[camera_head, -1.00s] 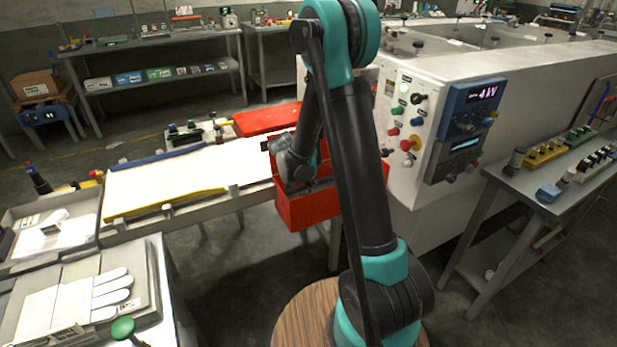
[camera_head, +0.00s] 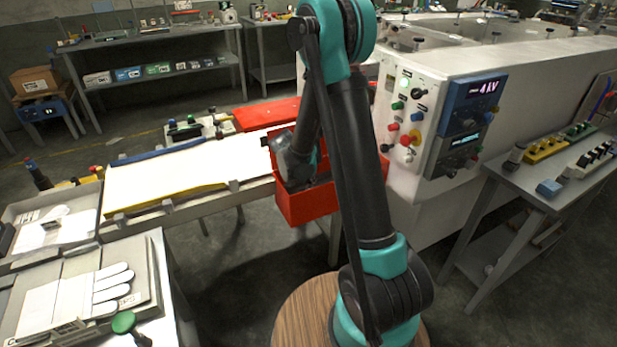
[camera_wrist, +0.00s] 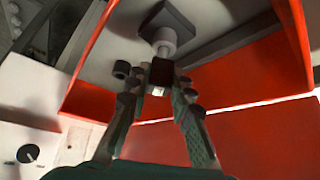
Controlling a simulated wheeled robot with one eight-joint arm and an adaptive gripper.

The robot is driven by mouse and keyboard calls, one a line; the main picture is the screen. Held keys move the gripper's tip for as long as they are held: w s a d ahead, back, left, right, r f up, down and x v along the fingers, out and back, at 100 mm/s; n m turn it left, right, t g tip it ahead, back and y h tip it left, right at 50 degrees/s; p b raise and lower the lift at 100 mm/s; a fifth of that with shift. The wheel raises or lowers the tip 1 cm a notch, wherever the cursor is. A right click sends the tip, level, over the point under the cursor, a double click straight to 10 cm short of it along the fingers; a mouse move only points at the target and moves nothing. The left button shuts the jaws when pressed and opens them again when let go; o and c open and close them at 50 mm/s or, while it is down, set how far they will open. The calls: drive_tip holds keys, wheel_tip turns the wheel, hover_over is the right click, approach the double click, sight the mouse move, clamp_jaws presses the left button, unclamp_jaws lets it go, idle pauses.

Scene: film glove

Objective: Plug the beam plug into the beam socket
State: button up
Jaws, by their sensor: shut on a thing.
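In the wrist view my gripper (camera_wrist: 162,76) is shut on a small dark block with a pale end face (camera_wrist: 157,91), which I take to be the beam plug. Just beyond it a pale grey cylinder (camera_wrist: 160,38) stands on a dark square plate (camera_wrist: 170,16); this looks like the beam socket, but I cannot be sure. The block overlaps the cylinder's near end in the picture; I cannot tell whether they touch. In the head view my gripper is at the red box beside the machine, and my arm hides the plug and socket.
Red box walls (camera_wrist: 240,77) surround the fingers closely in the wrist view. A small black knob (camera_wrist: 121,69) is just left of the fingertips. The white machine's control panel (camera_head: 410,115) is right of my arm. A white-topped conveyor (camera_head: 180,178) lies to the left.

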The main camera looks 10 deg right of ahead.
drive_tip(key=shift+f, duration=0.85)
idle(0.4)
drive_tip(key=o, duration=1)
drive_tip(key=v, duration=1.2)
drive_tip(key=s+d+n+y, duration=0.1)
drive_tip(key=s+d+n, duration=0.1)
drive_tip(key=s, duration=0.6)
drive_tip(key=s+d+n+y, duration=0.2)
drive_tip(key=s+d+n, duration=0.1)
drive_tip(key=s, duration=0.5)
drive_tip(key=s+d+f+n+y, duration=0.1)
drive_tip(key=s+d+n, duration=0.2)
drive_tip(key=s, duration=0.6)
drive_tip(key=shift+d+g, duration=0.4)
drive_tip(key=shift+d, duration=0.1)
